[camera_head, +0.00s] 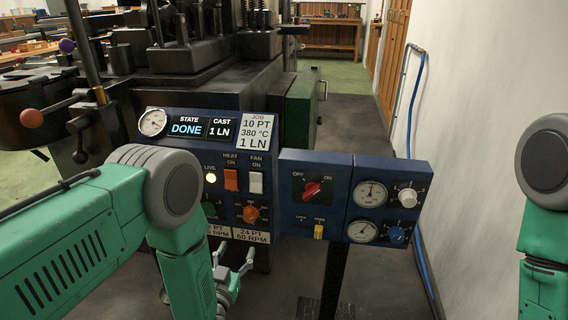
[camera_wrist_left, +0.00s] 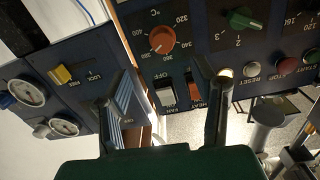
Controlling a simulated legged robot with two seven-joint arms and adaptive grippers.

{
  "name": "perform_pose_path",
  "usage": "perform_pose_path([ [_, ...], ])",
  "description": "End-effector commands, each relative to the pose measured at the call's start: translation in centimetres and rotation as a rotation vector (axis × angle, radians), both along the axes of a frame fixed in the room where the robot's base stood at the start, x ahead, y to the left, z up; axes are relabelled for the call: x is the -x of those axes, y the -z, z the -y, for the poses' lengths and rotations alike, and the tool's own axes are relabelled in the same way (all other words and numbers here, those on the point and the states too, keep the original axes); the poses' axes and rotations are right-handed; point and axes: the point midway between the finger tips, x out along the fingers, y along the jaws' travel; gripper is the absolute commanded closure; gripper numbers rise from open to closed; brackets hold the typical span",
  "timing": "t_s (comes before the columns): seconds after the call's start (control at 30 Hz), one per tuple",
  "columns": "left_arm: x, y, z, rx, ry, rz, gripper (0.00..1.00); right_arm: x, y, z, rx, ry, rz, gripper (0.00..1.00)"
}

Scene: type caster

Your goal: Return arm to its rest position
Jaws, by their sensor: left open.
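My left arm comes in from the left, and its gripper (camera_head: 234,266) hangs low in front of the control panel (camera_head: 180,152). Its fingers are apart with nothing between them. The left wrist view, upside down, shows the open gripper (camera_wrist_left: 168,88) before the orange heat switch (camera_wrist_left: 194,90) and white fan switch (camera_wrist_left: 165,92); contact cannot be told. The panel display (camera_head: 187,129) reads DONE and cast 1 LN. My right arm shows only in part at the right edge; its gripper is out of view.
A second blue panel (camera_head: 335,218) on a black post stands right of the first, with a red knob (camera_head: 312,190), gauges and a yellow switch (camera_head: 319,231). A white wall (camera_head: 470,100) with a blue hose (camera_head: 415,105) is at right. Dark machinery stands behind the panels. The aisle floor (camera_head: 350,110) is clear.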

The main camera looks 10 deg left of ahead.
Motion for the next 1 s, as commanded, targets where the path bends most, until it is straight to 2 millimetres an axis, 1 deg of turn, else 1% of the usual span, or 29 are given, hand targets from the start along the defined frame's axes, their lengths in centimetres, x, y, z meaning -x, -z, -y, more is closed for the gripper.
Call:
perform_pose_path([
  [0.07, 0.9, 0.2, -0.5, -0.006, 0.003, -0.073, 0.47, 0.0, -0.8, 0.0, 0.000, 0.000, -0.001, 0.60],
  [0.13, 2.7, 0.9, -1.4, -0.013, 0.006, -0.211, 0.47, 0.0, -2.1, 0.0, 0.000, 0.000, -0.001, 0.60],
  [0.17, 4.0, 1.2, -2.0, -0.017, 0.007, -0.291, 0.47, 0.0, -2.7, 0.0, 0.000, 0.000, -0.001, 0.60],
  [0.2, 6.3, 1.7, -2.8, -0.023, 0.007, -0.417, 0.47, 0.0, -3.7, 0.0, 0.000, 0.000, -0.001, 0.60],
  [0.27, 10.4, 2.3, -4.0, -0.027, 0.005, -0.614, 0.47, 0.0, -5.2, 0.0, 0.000, 0.000, -0.001, 0.60],
  [0.3, 13.3, 2.4, -4.7, -0.028, 0.000, -0.737, 0.47, 0.0, -6.0, 0.0, 0.000, 0.000, 0.000, 0.60],
  [0.37, 17.6, 2.2, -5.6, -0.029, -0.006, -0.906, 0.47, 0.0, -7.1, 0.0, 0.000, 0.000, 0.000, 0.60],
  [0.4, 20.5, 1.9, -6.2, -0.029, -0.012, -1.010, 0.47, 0.0, -7.7, 0.0, 0.000, 0.000, 0.000, 0.60],
  [0.47, 24.3, 1.1, -6.8, -0.027, -0.020, -1.144, 0.47, 0.0, -8.4, 0.0, 0.000, 0.000, 0.000, 0.60],
  [0.5, 26.6, 0.6, -7.2, -0.027, -0.025, -1.221, 0.47, 0.0, -8.8, 0.0, 0.000, 0.000, 0.000, 0.60],
  [0.6, 31.0, -0.9, -7.7, -0.025, -0.036, -1.371, 0.47, 0.0, -9.5, 0.0, 0.000, 0.000, -0.001, 0.60],
  [0.7, 33.7, -1.9, -8.0, -0.023, -0.042, -1.459, 0.47, 0.0, -9.9, 0.0, 0.000, 0.000, -0.001, 0.60],
  [0.77, 34.5, -2.2, -8.1, -0.022, -0.044, -1.487, 0.47, 0.0, -9.9, 0.0, 0.000, 0.000, -0.001, 0.60],
  [0.83, 35.0, -2.3, -8.1, -0.021, -0.045, -1.501, 0.47, 0.0, -9.9, 0.0, 0.000, 0.000, -0.001, 0.60],
  [1.0, 35.0, -2.2, -8.1, -0.022, -0.045, -1.502, 0.47, 0.0, -9.8, 0.0, 0.000, 0.000, -0.001, 0.60],
])
